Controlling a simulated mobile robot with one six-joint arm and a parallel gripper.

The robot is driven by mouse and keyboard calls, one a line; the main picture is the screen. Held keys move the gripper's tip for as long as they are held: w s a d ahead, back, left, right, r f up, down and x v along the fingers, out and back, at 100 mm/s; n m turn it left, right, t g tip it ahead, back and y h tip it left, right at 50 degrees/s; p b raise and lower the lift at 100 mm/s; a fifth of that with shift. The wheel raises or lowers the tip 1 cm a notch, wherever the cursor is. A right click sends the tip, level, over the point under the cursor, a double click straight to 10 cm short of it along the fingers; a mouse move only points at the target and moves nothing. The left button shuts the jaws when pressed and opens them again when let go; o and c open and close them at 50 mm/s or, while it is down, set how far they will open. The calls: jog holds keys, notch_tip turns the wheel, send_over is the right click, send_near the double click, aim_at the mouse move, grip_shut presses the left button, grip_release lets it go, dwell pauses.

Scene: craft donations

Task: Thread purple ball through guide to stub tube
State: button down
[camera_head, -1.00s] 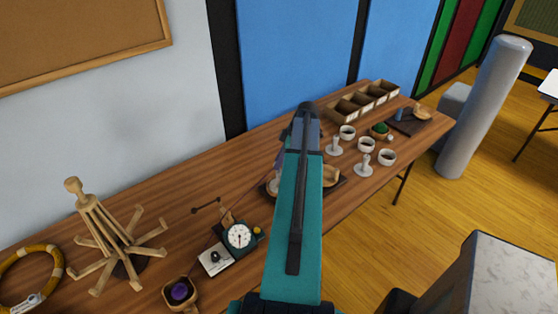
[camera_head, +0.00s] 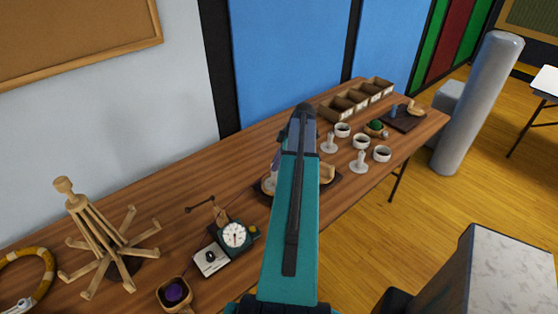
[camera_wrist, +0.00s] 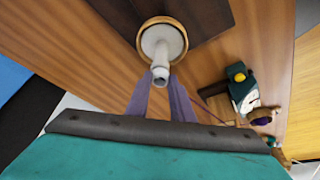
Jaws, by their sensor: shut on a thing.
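The purple ball (camera_head: 174,292) sits in a wooden bowl at the table's near left. The guide (camera_head: 234,234) is a dark device with a white dial and a wire arm; it also shows at the right of the wrist view (camera_wrist: 243,93). The white stub tube (camera_wrist: 162,45) stands on a round wooden-rimmed base. My gripper (camera_wrist: 161,82) has its purple-grey fingers close together at the tube's free end. A thin purple strand runs from the fingers towards the guide. The pinched end is hidden. In the head view my arm covers the fingertips.
A wooden skein holder (camera_head: 105,235) and a yellow ring (camera_head: 28,278) are at the left. White cups and small white stands, a compartment box (camera_head: 357,98) and a dark board (camera_head: 403,118) lie further right. A grey column (camera_head: 478,102) stands beyond the table end.

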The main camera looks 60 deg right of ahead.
jog(key=c, duration=1.5)
grip_release()
jog(key=shift+o, duration=0.2)
jog(key=shift+r, duration=0.2)
jog(key=shift+b+v, duration=0.5)
jog(key=shift+v, duration=0.4)
jog(key=b+v, duration=0.3)
jog(key=v, duration=0.8)
jog(key=shift+s+r, duration=0.2)
jog(key=shift+r, duration=0.1)
jog(key=shift+d, duration=0.1)
